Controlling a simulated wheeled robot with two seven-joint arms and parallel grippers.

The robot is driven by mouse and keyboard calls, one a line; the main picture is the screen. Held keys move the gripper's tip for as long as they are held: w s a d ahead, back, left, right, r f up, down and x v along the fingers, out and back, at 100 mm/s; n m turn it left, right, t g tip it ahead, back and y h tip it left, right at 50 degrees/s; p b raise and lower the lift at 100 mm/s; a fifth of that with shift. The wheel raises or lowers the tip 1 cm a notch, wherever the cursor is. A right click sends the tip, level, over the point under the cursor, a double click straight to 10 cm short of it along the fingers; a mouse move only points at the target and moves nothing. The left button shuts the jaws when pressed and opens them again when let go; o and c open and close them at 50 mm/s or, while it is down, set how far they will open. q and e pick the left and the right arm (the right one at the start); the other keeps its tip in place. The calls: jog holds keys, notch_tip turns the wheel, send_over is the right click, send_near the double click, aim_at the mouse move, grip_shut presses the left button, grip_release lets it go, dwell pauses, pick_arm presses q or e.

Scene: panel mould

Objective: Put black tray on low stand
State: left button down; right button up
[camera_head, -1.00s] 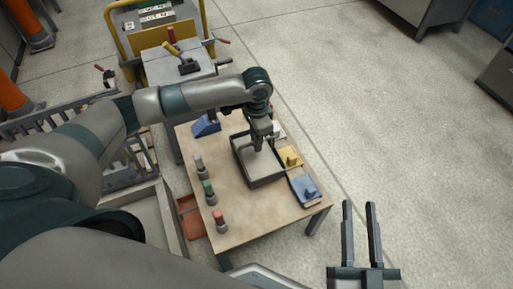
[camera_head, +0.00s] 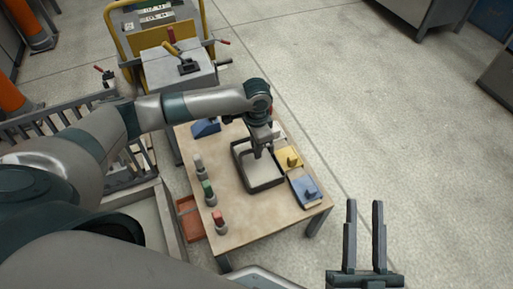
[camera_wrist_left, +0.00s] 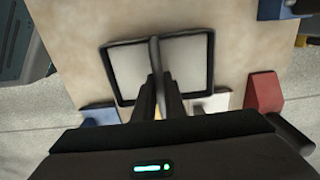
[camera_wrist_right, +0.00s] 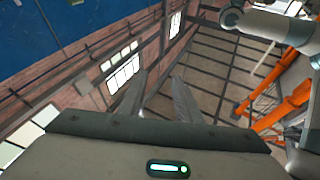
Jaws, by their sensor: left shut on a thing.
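The black tray (camera_head: 239,171), with dark walls and a pale inside, is over the wooden table, flat or nearly so. I cannot tell whether it touches the tabletop. My left gripper (camera_head: 262,153) reaches down at the tray and is shut on it. In the left wrist view, the tray's dark rim (camera_wrist_left: 104,74) shows around the closed fingers (camera_wrist_left: 156,88). My right gripper (camera_head: 365,203) is open and empty, off the table's right side. I cannot tell which surface is the low stand.
The wooden table (camera_head: 245,215) bears a yellow piece (camera_head: 289,158) and blue piece (camera_head: 305,188) right of the tray, a blue block (camera_head: 206,127) behind, and several capped cylinders (camera_head: 208,190) at left. A grey cabinet (camera_head: 180,78) stands behind.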

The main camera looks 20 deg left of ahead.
pick_arm(q)
jog(key=c, duration=1.8)
grip_release()
jog(key=shift+r, duration=0.1)
